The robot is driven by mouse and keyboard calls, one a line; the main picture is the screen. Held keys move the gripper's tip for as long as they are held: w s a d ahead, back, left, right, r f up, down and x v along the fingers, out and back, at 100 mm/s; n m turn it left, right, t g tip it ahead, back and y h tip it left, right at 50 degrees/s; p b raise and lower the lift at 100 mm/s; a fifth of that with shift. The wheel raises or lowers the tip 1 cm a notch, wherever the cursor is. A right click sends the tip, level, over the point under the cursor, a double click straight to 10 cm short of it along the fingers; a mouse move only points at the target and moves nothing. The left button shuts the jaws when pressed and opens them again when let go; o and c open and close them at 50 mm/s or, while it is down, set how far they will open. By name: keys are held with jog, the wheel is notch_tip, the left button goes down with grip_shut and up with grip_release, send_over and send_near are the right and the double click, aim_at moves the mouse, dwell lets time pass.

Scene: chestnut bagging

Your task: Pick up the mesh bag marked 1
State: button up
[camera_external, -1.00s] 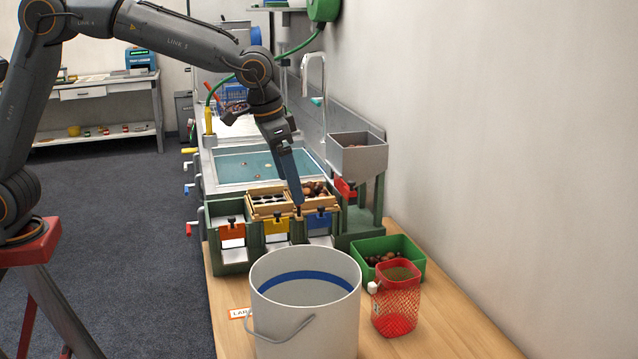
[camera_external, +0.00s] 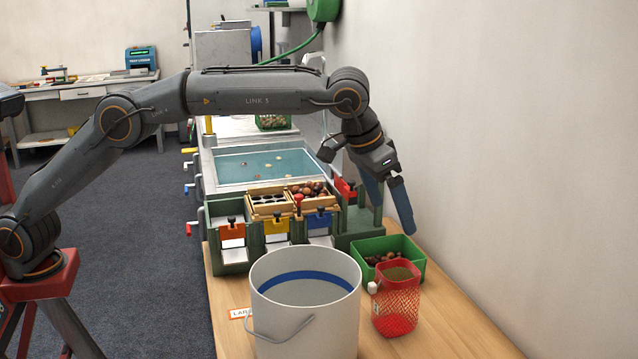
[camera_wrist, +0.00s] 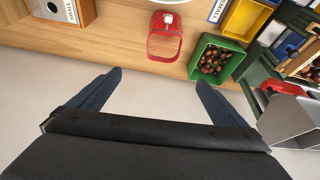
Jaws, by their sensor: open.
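A red mesh bag (camera_external: 397,307) stands upright on the wooden bench, right of the white bucket, with a white tag at its upper left. It also shows in the wrist view (camera_wrist: 165,42), at the top centre beyond my fingers. I cannot read a number on its tag. A green mesh bag (camera_external: 272,122) is at the far end, behind the basin. My gripper (camera_external: 393,208) is open and empty, in the air above and behind the red bag, near the right wall. In the wrist view my fingers (camera_wrist: 159,80) are spread apart with nothing between them.
A green bin (camera_external: 417,262) of chestnuts stands directly behind the red bag. A large white bucket (camera_external: 305,345) is close on its left. Sorting trays, a basin (camera_external: 220,168) and a grey hopper stand farther back. The wall bounds the right side; bench at front right is clear.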

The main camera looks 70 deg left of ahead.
aim_at(392, 294)
jog(key=w+f, duration=0.1)
jog(key=f, duration=1.4)
jog(key=w+f, duration=0.1)
jog(key=f, duration=0.7)
jog(key=shift+w+a+p, duration=0.35)
jog(key=shift+p, duration=0.05)
jog(key=c, duration=1.1)
jog(key=shift+r, duration=0.1)
